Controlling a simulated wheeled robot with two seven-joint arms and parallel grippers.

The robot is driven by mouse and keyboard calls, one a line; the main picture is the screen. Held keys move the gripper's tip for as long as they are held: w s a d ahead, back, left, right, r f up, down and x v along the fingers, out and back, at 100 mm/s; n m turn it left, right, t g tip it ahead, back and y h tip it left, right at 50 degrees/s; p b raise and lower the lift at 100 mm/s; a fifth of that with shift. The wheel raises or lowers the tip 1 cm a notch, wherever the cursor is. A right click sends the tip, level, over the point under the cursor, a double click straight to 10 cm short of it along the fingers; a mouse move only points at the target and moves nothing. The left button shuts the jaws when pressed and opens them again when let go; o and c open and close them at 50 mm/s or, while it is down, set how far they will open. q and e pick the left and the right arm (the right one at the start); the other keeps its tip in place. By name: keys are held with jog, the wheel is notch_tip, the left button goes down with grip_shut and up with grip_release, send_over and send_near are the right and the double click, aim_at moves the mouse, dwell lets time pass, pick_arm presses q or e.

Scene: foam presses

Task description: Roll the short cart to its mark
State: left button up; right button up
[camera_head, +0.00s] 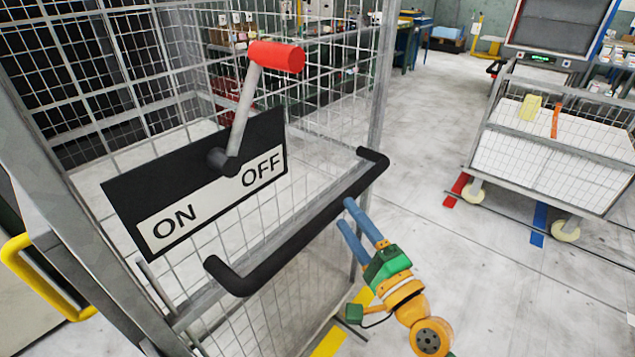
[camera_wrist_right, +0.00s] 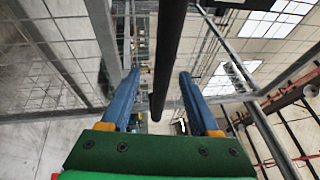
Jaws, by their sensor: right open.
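A wheeled cart (camera_head: 545,160) with mesh sides, a white load and cream wheels stands at the right; I cannot tell whether it is the short cart. A red floor mark (camera_head: 457,188) and a blue floor mark (camera_head: 539,222) lie by its wheels. My right gripper (camera_head: 345,212) is open beside the black handle bar (camera_head: 300,238) of a mesh panel. In the right wrist view the bar (camera_wrist_right: 168,50) runs between my two blue fingers (camera_wrist_right: 158,78), which do not visibly grip it. My left gripper is not in view.
A black ON/OFF plate (camera_head: 200,185) with a red-knobbed lever (camera_head: 275,57) is on the mesh panel. A yellow handle (camera_head: 40,285) is at the left. Yellow floor tape (camera_head: 330,342) shows below the panel. Grey floor between panel and cart is clear.

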jog(key=x, duration=0.6)
jog(key=shift+w+a+r, duration=0.15)
jog(key=shift+w+r, duration=0.1)
jog(key=shift+r, duration=0.05)
jog(key=shift+s, duration=0.1)
jog(key=c, duration=1)
jog(key=shift+r, duration=0.1)
jog(key=shift+r, duration=0.2)
